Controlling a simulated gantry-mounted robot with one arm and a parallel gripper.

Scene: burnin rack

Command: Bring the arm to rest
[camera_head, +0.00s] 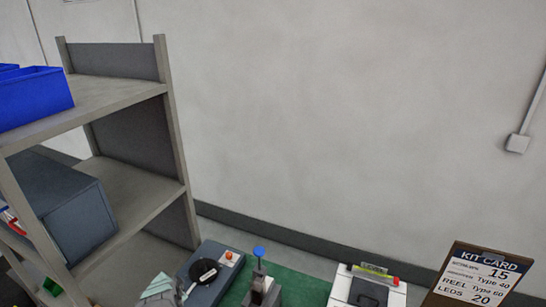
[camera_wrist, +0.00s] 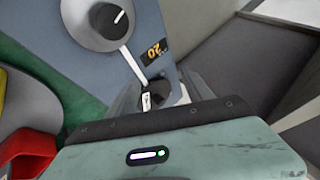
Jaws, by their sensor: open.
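My gripper (camera_wrist: 157,92) is open in the wrist view. Its two dark fingers stand apart over the end of a blue-grey unit (camera_wrist: 70,62). A small black round part with a white piece (camera_wrist: 152,99) shows between the fingers; I cannot tell whether they touch it. In the head view my pale teal gripper body (camera_head: 160,288) is at the bottom edge, left of the same unit (camera_head: 226,257). The unit carries a round dark knob (camera_head: 204,271) with a white pointer and an orange button. The fingertips are not clear in the head view.
A grey shelf rack (camera_head: 125,95) rises at left, holding a blue bin (camera_head: 33,97) and a dark grey box (camera_head: 75,215). A blue-topped stand (camera_head: 260,270), a white device (camera_head: 372,287) and a kit card (camera_head: 480,278) stand to the right. The space before the wall is clear.

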